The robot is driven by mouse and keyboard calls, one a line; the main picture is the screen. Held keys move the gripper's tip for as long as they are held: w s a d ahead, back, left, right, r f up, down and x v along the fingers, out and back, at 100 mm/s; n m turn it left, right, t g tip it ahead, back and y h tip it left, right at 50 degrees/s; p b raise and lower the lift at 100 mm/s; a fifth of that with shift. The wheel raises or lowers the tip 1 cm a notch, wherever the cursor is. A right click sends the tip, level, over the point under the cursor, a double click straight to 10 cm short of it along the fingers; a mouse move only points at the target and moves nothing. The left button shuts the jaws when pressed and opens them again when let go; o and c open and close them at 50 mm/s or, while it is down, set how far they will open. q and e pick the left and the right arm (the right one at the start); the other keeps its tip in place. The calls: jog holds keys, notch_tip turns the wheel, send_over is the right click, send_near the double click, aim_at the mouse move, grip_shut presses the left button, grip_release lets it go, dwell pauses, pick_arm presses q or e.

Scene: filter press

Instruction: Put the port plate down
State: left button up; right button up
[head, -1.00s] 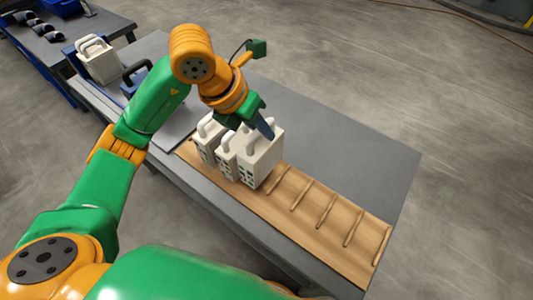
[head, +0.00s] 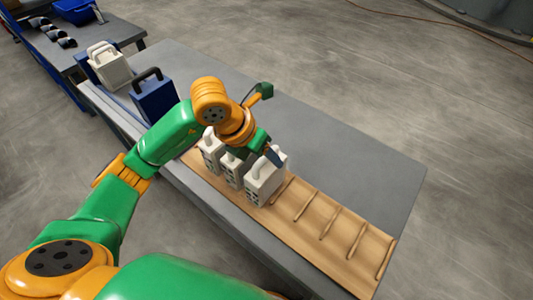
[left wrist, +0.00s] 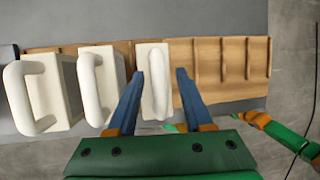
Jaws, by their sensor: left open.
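Three white port plates with loop handles stand side by side on the wooden slotted rack (head: 335,232). The rightmost port plate (head: 262,184) also shows in the left wrist view (left wrist: 152,60). The middle plate (head: 232,172) and the left plate (head: 211,156) stand beside it. My left gripper (head: 270,153) is over the rightmost plate. In the left wrist view its two blue fingers (left wrist: 160,80) are open, one on each side of that plate's handle, with gaps visible. The plate's foot is hidden in the wrist view.
The rack's right part has several empty slots between wooden ribs. The grey table (head: 350,150) is clear behind the rack. A dark blue case with a black handle (head: 155,97) and a white handled container (head: 108,66) stand at the far left.

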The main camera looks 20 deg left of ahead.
pick_arm(q)
jog(key=v, duration=1.2)
jog(key=shift+r, duration=0.1)
